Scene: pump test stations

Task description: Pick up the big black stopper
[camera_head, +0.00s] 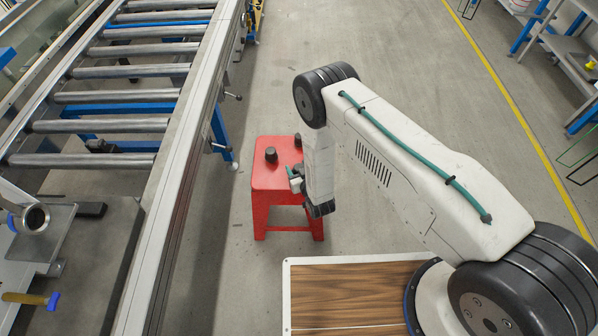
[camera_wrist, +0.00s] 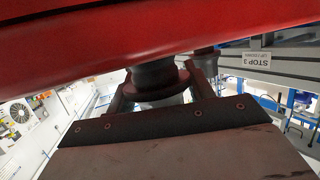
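A black stopper (camera_head: 271,155) stands upright on the red stool (camera_head: 264,178). A second black stopper (camera_head: 298,140) stands farther back, partly hidden by my arm. In the wrist view one stopper (camera_wrist: 153,77) shows large between my fingers, and the other stopper (camera_wrist: 205,62) shows smaller at its right. Distance makes it hard to tell which is bigger. My gripper (camera_head: 292,177) is over the right part of the stool, with its fingers towards the nearer stopper. In the wrist view its fingers (camera_wrist: 160,95) are apart; I cannot tell whether they touch the stopper.
A roller conveyor (camera_head: 130,71) runs along the left of the stool. A metal bench with a cup-like part (camera_head: 37,218) is at the lower left. Shelving (camera_head: 560,55) stands at the far right. The floor behind and right of the stool is open.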

